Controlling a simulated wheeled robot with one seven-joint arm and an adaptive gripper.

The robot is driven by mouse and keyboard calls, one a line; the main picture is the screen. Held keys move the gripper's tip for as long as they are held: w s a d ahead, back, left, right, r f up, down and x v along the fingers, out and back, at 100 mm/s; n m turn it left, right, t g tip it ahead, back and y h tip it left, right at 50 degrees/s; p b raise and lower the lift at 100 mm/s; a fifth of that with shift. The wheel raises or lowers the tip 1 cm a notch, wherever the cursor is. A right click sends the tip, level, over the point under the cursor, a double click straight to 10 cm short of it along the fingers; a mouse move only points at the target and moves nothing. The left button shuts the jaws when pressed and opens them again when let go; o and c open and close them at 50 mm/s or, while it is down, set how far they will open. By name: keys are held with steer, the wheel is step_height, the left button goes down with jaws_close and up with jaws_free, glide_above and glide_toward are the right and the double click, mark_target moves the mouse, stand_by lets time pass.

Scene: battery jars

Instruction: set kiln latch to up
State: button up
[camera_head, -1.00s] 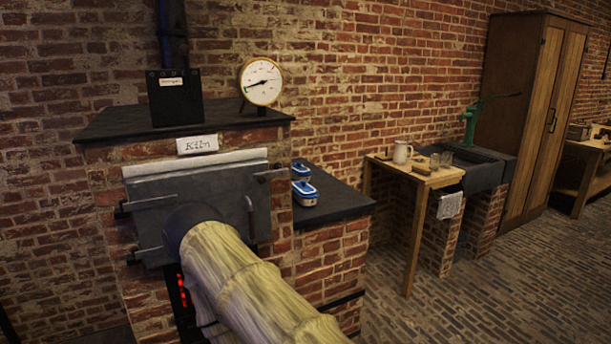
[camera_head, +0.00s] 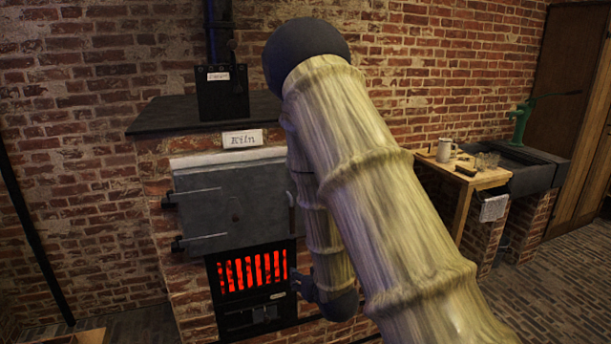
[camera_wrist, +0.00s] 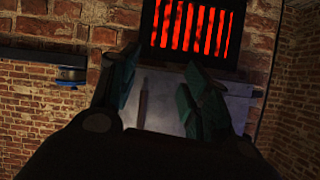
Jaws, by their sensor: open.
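The kiln (camera_head: 160,145) is brick with a grey metal door (camera_head: 215,215) above a glowing red grate (camera_head: 252,270). In the head view my gripper (camera_head: 305,285) is low, just right of the grate, partly hidden.
The kiln's dark top (camera_head: 165,115) carries a black box (camera_head: 222,95) with a pipe. A wooden table (camera_head: 480,180) with a mug and a dark sink (camera_head: 530,170) stand to the right. A blue-rimmed container (camera_wrist: 70,76) shows beside the kiln in the wrist view.

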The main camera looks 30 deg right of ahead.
steer(key=w+d+r+m+t+h, duration=0.1)
steer(key=w+d+r+t, duration=0.15)
steer(key=r, duration=0.55)
steer(key=w+d+r+t+p, duration=0.1)
steer(key=d+r, duration=0.2)
steer(key=r, duration=0.4)
steer(key=w+d+r+m+t+h, duration=0.1)
steer(key=d+r+t, duration=0.1)
steer(key=r, duration=0.6)
steer(key=p+x, duration=0.2)
steer(key=x, duration=0.9)
steer(key=shift+a+f+p, duration=0.2)
steer(key=shift+a+p, duration=0.05)
steer(key=shift+p, duration=0.15)
jaws_close()
